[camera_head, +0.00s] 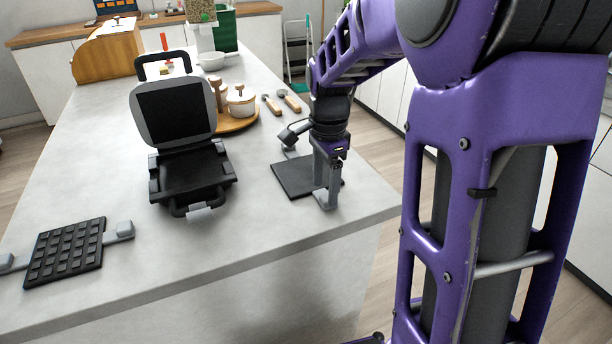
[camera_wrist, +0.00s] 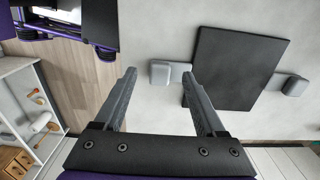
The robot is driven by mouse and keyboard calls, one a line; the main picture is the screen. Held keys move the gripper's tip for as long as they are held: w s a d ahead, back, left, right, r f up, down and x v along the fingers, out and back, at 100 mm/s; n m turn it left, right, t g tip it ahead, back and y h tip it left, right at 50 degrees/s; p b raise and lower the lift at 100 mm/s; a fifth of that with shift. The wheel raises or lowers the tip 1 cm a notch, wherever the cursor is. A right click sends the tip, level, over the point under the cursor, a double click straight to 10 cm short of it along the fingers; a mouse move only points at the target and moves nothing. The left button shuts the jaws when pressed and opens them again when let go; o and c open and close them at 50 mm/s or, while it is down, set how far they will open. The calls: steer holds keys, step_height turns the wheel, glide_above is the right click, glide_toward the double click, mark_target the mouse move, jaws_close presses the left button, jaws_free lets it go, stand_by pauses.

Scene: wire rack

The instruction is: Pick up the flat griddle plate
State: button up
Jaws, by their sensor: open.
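The flat griddle plate (camera_head: 290,180) is a smooth dark square lying on the grey counter, near its right edge in the head view. In the wrist view the plate (camera_wrist: 238,70) shows whole, with a pale grey tab on each of two opposite sides. My gripper (camera_head: 327,200) is over the near right side of the plate, fingers pointing down, and hides part of it. In the wrist view my gripper (camera_wrist: 160,75) is open and empty. One tab (camera_wrist: 167,73) appears between its fingertips; I cannot tell how far below them it is.
An open appliance (camera_head: 188,172) with dark plates stands left of my gripper. A dark gridded plate (camera_head: 65,252) with grey tabs lies at the front left. The front middle counter is clear.

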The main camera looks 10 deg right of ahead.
step_height(320, 180, down, 3)
steer(key=shift+r, duration=0.2)
jaws_close()
steer(key=shift+r, duration=0.1)
